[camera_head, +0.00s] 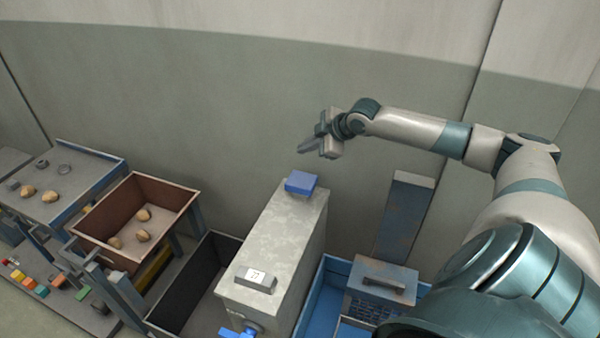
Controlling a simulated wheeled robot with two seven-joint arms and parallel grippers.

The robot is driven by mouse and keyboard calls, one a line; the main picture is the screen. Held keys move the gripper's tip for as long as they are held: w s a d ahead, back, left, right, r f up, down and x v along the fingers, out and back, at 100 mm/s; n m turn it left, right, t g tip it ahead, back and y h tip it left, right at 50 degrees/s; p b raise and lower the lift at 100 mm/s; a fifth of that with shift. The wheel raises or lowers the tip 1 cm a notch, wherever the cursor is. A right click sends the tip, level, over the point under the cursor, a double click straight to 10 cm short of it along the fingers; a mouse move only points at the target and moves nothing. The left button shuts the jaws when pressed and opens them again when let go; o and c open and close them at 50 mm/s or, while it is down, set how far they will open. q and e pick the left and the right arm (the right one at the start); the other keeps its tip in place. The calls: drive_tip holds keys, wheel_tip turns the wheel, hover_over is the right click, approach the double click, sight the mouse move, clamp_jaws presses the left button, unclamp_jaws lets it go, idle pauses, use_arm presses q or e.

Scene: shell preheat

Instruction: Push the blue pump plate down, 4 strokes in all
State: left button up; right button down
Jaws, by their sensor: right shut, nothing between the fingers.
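The blue pump plate (301,183) is a small blue block at the far end of the top of a grey metal cabinet (283,232). My right gripper (303,149) is above the plate, apart from it, with its fingers pointing left. Its fingers are together and hold nothing. A small display box (255,280) with a light label sits on the near end of the cabinet top. My left gripper does not show.
A dark open bin (188,290) stands left of the cabinet, and a brown tray (136,222) holding several tan lumps is beyond it. A blue bin (318,300) and a grey handled box (383,278) are on the right. The wall is behind.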

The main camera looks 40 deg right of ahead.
drive_tip(key=shift+w+f, duration=0.1)
drive_tip(key=shift+f, duration=0.05)
drive_tip(key=b, duration=0.7)
hover_over(305, 181)
wheel_tip(305, 181, down, 6)
drive_tip(key=shift+f, duration=1.3)
drive_tip(key=shift+f, duration=0.4)
idle(0.8)
